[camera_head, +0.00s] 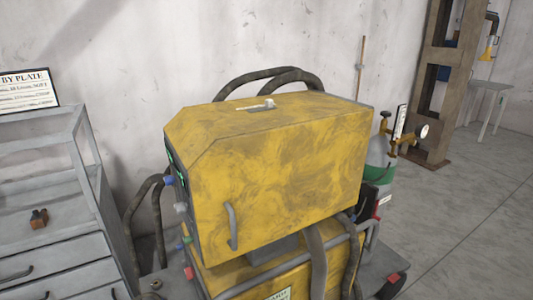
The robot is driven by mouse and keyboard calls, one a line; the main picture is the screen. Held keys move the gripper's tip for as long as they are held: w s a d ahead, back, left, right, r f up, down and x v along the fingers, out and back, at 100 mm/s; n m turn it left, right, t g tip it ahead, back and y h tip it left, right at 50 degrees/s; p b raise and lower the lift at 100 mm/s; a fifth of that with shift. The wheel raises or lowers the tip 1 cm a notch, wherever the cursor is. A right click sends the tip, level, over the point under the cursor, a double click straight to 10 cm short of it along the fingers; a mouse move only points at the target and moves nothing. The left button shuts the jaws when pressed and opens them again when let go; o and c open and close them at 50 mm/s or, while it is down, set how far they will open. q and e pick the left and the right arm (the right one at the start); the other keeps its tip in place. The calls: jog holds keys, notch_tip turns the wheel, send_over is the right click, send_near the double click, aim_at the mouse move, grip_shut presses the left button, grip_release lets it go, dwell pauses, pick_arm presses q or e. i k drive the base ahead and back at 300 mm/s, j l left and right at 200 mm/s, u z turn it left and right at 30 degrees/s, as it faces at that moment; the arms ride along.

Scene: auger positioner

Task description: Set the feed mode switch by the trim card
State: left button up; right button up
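A worn yellow machine cabinet (275,165) stands in the middle. Its narrow left face, seen very edge-on, carries green-lit displays (174,155), a blue knob (169,180) and a grey knob (181,208). I cannot tell which control is the feed mode switch. A small pale lever-like part (268,103) sits on a plate on the cabinet's top. A dark-framed printed card (28,91) headed "BY PLATE" stands on the grey cabinet at the left; its smaller lines are too small to read surely. Neither of my grippers is in view.
A grey drawer cabinet (60,247) with open shelves stands left; a small brown object (38,218) lies on it. Hoses (140,212) hang between the cabinets. A gas cylinder (380,160) with gauges stands right of the machine. The floor (450,220) at the right is clear.

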aim_at(269, 102)
jog(key=u, duration=0.6)
jog(key=l+u, duration=0.7)
jog(key=k+l+u, duration=0.1)
jog(key=u, duration=0.25)
jog(key=k+l+u, duration=0.15)
jog(key=l, duration=0.25)
jog(key=k+l+u, duration=0.1)
jog(key=l, duration=0.25)
jog(key=k+l+u, duration=0.15)
jog(key=l, duration=0.2)
jog(key=k+l, duration=0.2)
jog(key=l, duration=0.15)
jog(key=k+l, duration=0.2)
jog(key=l, duration=0.15)
